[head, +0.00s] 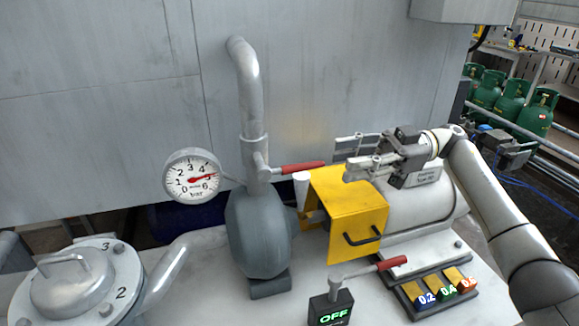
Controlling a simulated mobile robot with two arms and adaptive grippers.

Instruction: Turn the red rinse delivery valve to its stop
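A valve with a red lever (303,168) sits on the grey vertical pipe (252,100) above the pump. Its lever points right, nearly level. A second red lever (392,263) stands lower down on a black box (331,308) whose display reads OFF. My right gripper (349,157) is to the right of the upper lever, above the yellow guard. Its fingers point left and are apart, with nothing seen between them. It looks clear of the lever tip. My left gripper is not in view.
A yellow guard (350,205) with a black handle covers the space beside the grey pump (258,235). A round gauge (192,176) is left of the pipe. A lidded vessel (72,285) is front left. Colored blocks (447,293) are front right; green cylinders (510,100) stand behind.

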